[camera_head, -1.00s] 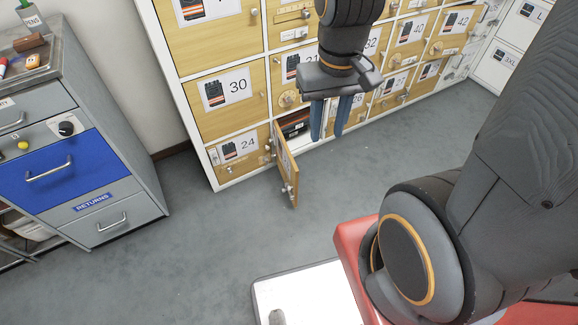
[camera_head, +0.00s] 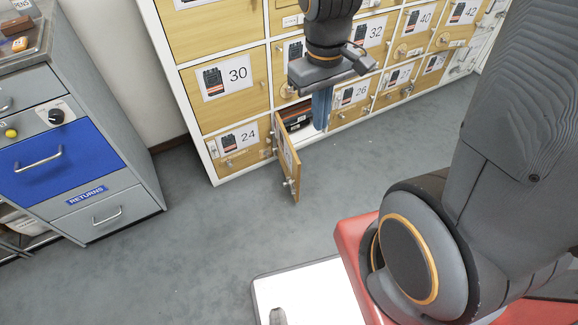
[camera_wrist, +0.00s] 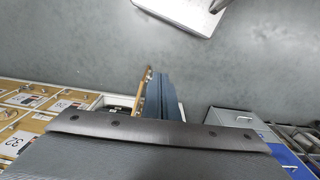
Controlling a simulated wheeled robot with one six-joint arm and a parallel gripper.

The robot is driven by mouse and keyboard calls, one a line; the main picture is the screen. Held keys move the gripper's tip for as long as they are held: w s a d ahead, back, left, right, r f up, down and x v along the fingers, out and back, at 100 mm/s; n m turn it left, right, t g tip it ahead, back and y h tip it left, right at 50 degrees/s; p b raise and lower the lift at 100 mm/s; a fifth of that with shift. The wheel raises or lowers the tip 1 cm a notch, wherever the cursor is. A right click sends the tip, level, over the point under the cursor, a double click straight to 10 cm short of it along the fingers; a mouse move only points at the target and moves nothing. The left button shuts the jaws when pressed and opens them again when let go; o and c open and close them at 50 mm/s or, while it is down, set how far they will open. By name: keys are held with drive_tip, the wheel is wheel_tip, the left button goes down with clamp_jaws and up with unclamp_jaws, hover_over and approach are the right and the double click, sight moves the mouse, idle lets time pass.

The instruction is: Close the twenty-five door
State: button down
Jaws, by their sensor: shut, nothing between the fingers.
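The twenty-five door (camera_head: 287,162) is a narrow light-wood door in the bottom row, between lockers 24 and 26. It stands open, swung out toward the camera, and its compartment shows a dark and red item inside. My gripper (camera_head: 321,126) is shut and empty, its blue fingers pointing down in front of the opening, right of the door in the head view. In the wrist view the door (camera_wrist: 142,92) shows edge-on just left of the shut fingers (camera_wrist: 161,78). Whether they touch cannot be told.
Locker 24 (camera_head: 240,142) and locker 26 (camera_head: 351,96) are shut on either side. A grey cabinet with a blue drawer (camera_head: 50,160) stands at the left. Grey floor (camera_head: 210,240) in front of the door is clear. A white panel (camera_head: 300,295) is at the bottom.

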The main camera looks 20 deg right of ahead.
drive_tip(key=w+a+f+n+h+b, duration=0.15)
drive_tip(key=w+f+n+b, duration=0.5)
drive_tip(key=f, duration=0.65)
drive_tip(key=w+a+f+n+b, duration=0.3)
drive_tip(key=w+f+n+b, duration=0.1)
drive_tip(key=w+f+b, duration=0.7)
drive_tip(key=w+a+f+n+h+b, duration=0.15)
drive_tip(key=w+f+n+b, duration=0.45)
drive_tip(key=f, duration=0.8)
drive_tip(key=d+f+b, duration=0.5)
drive_tip(key=d+f, duration=0.1)
drive_tip(key=f, duration=0.3)
drive_tip(key=shift+m+y+b, duration=0.3)
drive_tip(key=shift+m+b, duration=0.05)
drive_tip(key=shift+b, duration=0.05)
drive_tip(key=shift+s, duration=0.1)
